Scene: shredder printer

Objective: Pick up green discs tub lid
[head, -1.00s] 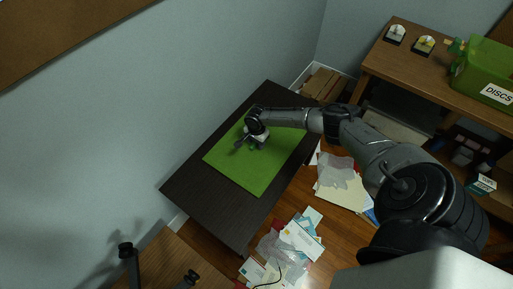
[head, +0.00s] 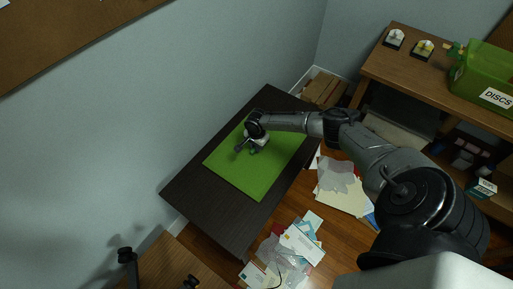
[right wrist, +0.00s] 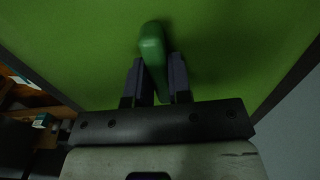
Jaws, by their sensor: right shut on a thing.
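The green tub lid (head: 240,178) is a flat green rectangle lying on the dark table (head: 200,205) in the head view. It fills most of the right wrist view (right wrist: 70,40). My right gripper (head: 252,147) is over the upper part of the lid. In the right wrist view, my right gripper (right wrist: 157,80) is shut on the lid's raised green handle (right wrist: 152,45), with a finger on each side. I cannot tell whether the lid is lifted off the table. My left gripper is not seen.
The green tub marked DISCS (head: 485,80) stands on a wooden shelf desk (head: 400,75) at the upper right. Papers and envelopes (head: 300,240) lie on the floor beside the dark table. A wall (head: 100,150) runs close along its left side.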

